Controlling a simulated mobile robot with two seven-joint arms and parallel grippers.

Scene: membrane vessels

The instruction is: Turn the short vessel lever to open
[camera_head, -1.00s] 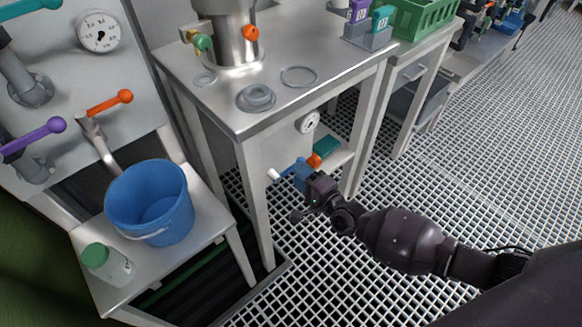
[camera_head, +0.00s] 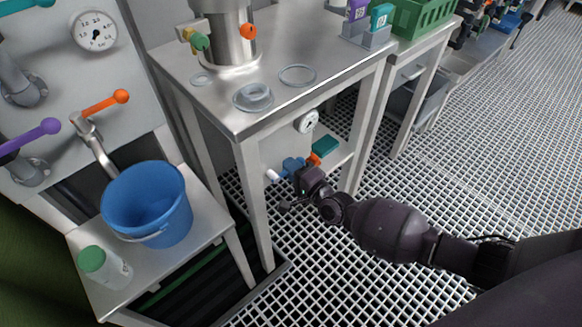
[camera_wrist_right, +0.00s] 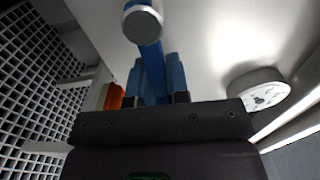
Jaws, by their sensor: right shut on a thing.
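My right gripper (camera_head: 291,168) reaches under the metal table from the right. In the right wrist view its two blue fingers (camera_wrist_right: 158,82) are closed around a blue bar with a pale round end (camera_wrist_right: 143,23). This looks like a lever handle; its pale end also shows in the head view (camera_head: 272,175). The lever's pivot is hidden, so its exact angle is hard to tell. An orange part (camera_head: 314,159) shows just behind the gripper. My left gripper is not in view.
A round gauge (camera_head: 307,121) is close by under the table, also in the wrist view (camera_wrist_right: 258,90). The table (camera_head: 300,100) edge and legs flank my arm. A metal vessel (camera_head: 229,40) stands on top. A blue bucket (camera_head: 147,205) is on the left bench.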

